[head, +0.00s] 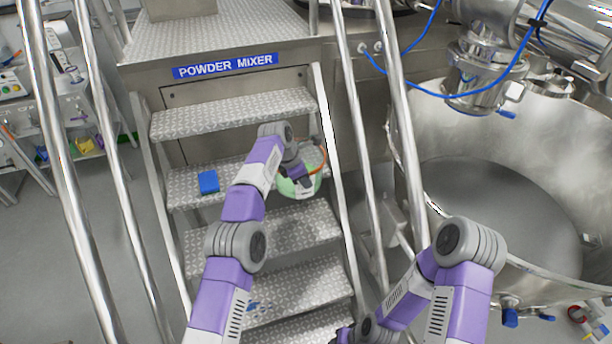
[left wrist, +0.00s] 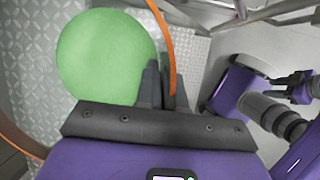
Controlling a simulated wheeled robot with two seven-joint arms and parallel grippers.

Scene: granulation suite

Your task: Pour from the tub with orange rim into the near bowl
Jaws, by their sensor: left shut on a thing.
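The tub with the orange rim (head: 323,158) is at the right end of a middle step. My left gripper (head: 300,172) is shut on its rim; in the left wrist view the orange rim (left wrist: 163,40) runs between the fingers (left wrist: 166,85). A green round surface (left wrist: 105,57) shows inside the rim's curve; I cannot tell whether it is contents or the tub's base. The tub looks roughly upright. The large steel bowl (head: 500,190) stands at the right, apart from the tub. My right gripper (head: 345,335) is at the bottom edge, mostly cut off.
Metal steps (head: 235,118) lead up under a "POWDER MIXER" sign (head: 225,66). A blue object (head: 208,182) lies on a step. A steel handrail (head: 397,100) stands between the steps and the bowl. A steel valve unit (head: 478,75) with a blue hose overhangs the bowl.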

